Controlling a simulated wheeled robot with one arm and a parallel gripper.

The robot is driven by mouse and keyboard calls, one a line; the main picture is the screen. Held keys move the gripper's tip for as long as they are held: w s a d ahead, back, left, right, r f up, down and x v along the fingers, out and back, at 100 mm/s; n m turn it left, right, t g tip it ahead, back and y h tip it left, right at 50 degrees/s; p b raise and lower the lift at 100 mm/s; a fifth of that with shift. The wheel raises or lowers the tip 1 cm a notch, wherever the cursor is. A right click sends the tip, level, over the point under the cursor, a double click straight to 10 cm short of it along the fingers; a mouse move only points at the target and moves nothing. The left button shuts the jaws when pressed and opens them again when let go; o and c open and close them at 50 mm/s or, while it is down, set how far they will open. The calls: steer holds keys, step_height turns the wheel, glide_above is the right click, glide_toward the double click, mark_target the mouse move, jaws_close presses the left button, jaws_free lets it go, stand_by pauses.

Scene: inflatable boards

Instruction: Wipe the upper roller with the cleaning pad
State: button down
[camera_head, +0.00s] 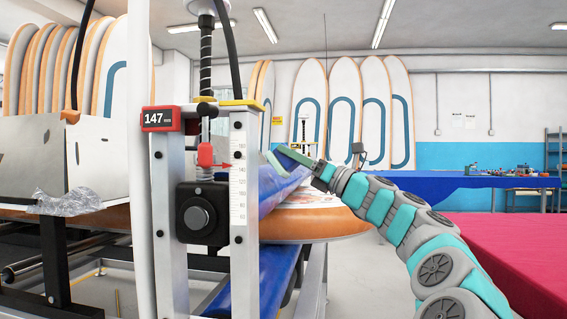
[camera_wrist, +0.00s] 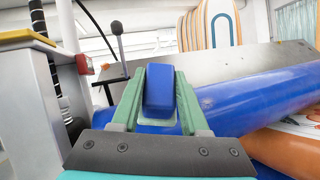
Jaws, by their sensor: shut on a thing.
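The upper roller (camera_wrist: 270,95) is a long blue cylinder, running across the wrist view just beyond my gripper (camera_wrist: 160,84). In the head view the upper roller (camera_head: 283,186) shows behind the machine's upright. My gripper's green fingers are shut on the cleaning pad (camera_wrist: 160,88), a blue block with a pale underside. In the head view my gripper (camera_head: 290,156) is at the top of the upper roller, reaching in from the right. The pad is mostly hidden there. The pad overlaps the roller in the wrist view; I cannot tell whether they touch.
A metal frame with a red display (camera_head: 161,118) stands left of my gripper. An orange-edged board (camera_head: 310,225) lies beside the upper roller, with a lower blue roller (camera_head: 262,280) beneath. A metal plate (camera_wrist: 225,72) stands behind the roller. A red table (camera_head: 520,245) is at right.

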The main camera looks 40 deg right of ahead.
steer(key=shift+s+d+r, duration=0.4)
steer(key=shift+s+r, duration=0.05)
steer(key=shift+s+d+r, duration=0.75)
steer(key=shift+s+r, duration=0.1)
steer(key=shift+r, duration=0.1)
